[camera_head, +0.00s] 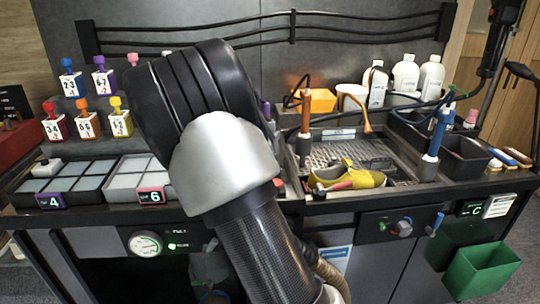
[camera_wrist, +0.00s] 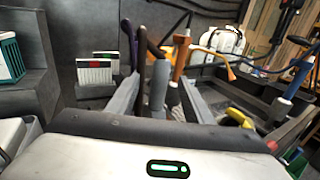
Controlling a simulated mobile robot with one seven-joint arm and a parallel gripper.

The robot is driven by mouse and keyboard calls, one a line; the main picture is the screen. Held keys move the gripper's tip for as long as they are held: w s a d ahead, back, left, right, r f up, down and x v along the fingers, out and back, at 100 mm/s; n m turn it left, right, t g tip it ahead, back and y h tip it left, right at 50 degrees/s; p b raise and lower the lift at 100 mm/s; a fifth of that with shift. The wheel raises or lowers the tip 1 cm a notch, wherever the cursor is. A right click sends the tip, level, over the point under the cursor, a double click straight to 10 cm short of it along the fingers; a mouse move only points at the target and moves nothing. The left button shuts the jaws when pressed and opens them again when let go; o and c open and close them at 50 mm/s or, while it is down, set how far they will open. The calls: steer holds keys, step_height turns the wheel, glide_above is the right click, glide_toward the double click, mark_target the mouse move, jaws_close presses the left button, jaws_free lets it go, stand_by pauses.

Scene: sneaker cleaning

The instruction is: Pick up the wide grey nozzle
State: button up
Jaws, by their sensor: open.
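In the head view my arm covers the middle of the bench, so my gripper and that spot are hidden there. No wide grey nozzle can be made out in the head view.
An orange-handled tool (camera_head: 306,118) and a blue-handled tool (camera_head: 438,132) stand upright at the sink (camera_head: 410,172). A yellow sneaker (camera_head: 352,178) lies in it. Compartment trays (camera_head: 90,168) and small labelled bottles (camera_head: 85,127) are at left. White bottles (camera_head: 405,75) stand behind.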

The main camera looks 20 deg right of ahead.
mark_target(268, 130)
steer(key=shift+b+x, duration=0.3)
steer(key=shift+x, duration=2.4)
steer(key=shift+s+r, duration=0.1)
jaws_close()
